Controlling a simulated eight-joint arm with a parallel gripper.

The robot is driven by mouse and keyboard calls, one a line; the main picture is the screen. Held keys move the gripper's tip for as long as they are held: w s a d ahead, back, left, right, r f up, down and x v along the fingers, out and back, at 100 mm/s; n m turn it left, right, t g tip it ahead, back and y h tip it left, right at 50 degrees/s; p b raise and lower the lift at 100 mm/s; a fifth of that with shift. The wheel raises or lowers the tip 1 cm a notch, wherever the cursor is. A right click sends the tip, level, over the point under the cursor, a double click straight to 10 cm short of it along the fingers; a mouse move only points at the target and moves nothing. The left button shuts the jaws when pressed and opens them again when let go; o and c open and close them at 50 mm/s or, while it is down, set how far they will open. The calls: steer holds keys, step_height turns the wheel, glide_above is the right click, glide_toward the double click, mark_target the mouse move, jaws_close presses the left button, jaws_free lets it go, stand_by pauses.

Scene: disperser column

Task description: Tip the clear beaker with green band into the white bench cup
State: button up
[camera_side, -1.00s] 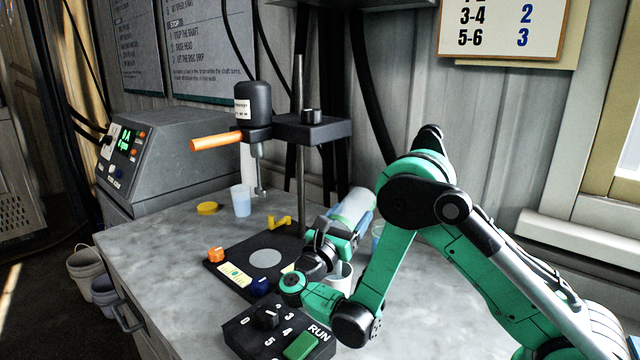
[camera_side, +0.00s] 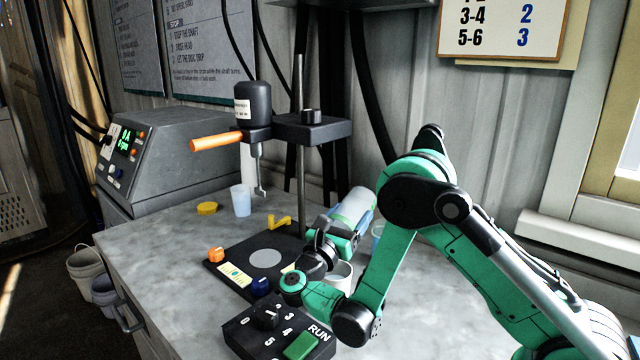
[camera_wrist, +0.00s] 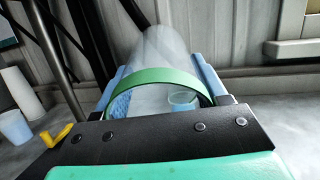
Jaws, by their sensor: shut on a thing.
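The clear beaker with a green band (camera_side: 354,206) is held tilted in my gripper (camera_side: 352,222), above the table and behind my wrist. In the wrist view the beaker (camera_wrist: 160,58) fills the middle, its green band (camera_wrist: 155,80) crossing between the blue finger pads. My gripper (camera_wrist: 160,95) is shut on it. A white cup (camera_side: 341,275), which I take for the bench cup, stands on the table below, partly hidden by my arm. I cannot tell whether anything is flowing from the beaker.
A bluish cup (camera_side: 377,236) stands behind my arm, partly hidden.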

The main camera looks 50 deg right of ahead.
steer(key=shift+x, duration=2.45)
steer(key=shift+f, duration=0.15)
steer(key=shift+d, duration=0.2)
steer(key=s+d+f+m+g+y, duration=0.1)
steer(key=s+d+m+g+y, duration=0.15)
steer(key=d+g+y, duration=0.35)
steer(key=s+d+m+g+y, duration=0.15)
steer(key=d+m+y, duration=0.3)
steer(key=d, duration=0.45)
steer(key=w+a+r+m+t+y, duration=0.1)
steer(key=w+a+r+t+y, duration=0.3)
steer(key=a+r+y, duration=0.4)
steer(key=shift+w+a+r+y, duration=0.35)
steer(key=shift+a+y, duration=0.35)
steer(key=shift+y, duration=0.45)
steer(key=shift+t, duration=0.25)
